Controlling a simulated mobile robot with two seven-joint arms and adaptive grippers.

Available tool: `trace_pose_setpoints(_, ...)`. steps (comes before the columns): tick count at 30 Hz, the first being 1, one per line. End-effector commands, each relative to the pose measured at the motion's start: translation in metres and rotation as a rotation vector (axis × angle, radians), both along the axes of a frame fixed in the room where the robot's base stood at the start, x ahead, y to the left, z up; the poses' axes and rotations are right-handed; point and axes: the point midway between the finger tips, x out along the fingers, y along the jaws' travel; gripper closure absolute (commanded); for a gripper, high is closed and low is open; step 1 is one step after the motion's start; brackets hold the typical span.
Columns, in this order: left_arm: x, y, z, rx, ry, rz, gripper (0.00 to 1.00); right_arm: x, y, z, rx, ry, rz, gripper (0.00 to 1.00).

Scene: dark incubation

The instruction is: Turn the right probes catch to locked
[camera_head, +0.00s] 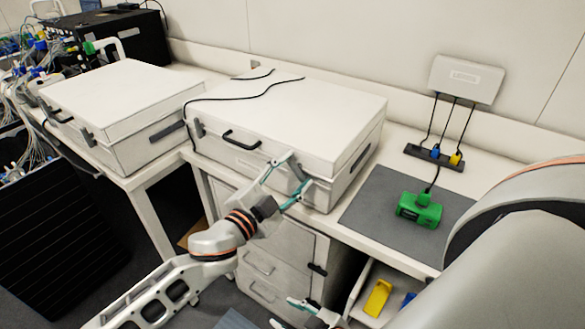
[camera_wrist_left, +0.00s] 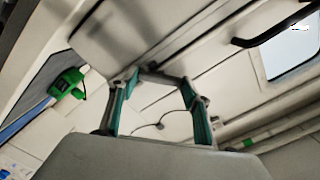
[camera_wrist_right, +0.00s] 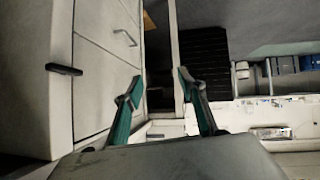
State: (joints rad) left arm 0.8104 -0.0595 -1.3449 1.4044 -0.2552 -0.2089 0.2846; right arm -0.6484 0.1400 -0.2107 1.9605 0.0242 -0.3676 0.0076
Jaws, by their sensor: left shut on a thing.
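The right-hand white case (camera_head: 318,112) stands closed on the bench, with a black handle (camera_head: 242,140) on its front. A grey catch (camera_head: 199,128) shows near the left end of that front. My left gripper (camera_head: 299,172) is at the right end of the front, its teal fingers spread around a grey piece that looks like the right catch (camera_wrist_left: 158,77). It is shut on that piece; the fingers partly hide it, so its exact angle cannot be told. My right gripper (camera_wrist_right: 158,80) is open and empty, low in front of the drawers.
A second closed white case (camera_head: 125,95) stands to the left. A green device (camera_head: 419,209) lies on a grey mat (camera_head: 375,205) at right. Drawers (camera_head: 262,265) and an open drawer with a yellow item (camera_head: 377,298) are below the bench.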

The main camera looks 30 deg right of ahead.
Motion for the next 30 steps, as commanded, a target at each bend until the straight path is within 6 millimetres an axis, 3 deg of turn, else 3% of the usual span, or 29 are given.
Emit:
trace_pose_setpoints(8,0.000,0.000,-0.001,0.103,-0.242,0.001,0.73,-0.005,-0.015,-0.006,-0.021,0.027,-0.021,0.60)
trace_pose_setpoints(18,-0.001,0.000,-0.002,0.209,-0.502,-0.001,0.73,-0.011,-0.016,-0.011,-0.023,0.047,-0.027,0.60)
trace_pose_setpoints(30,-0.001,0.000,-0.003,0.275,-0.662,-0.001,0.73,-0.011,-0.018,-0.009,-0.023,0.050,-0.034,0.60)
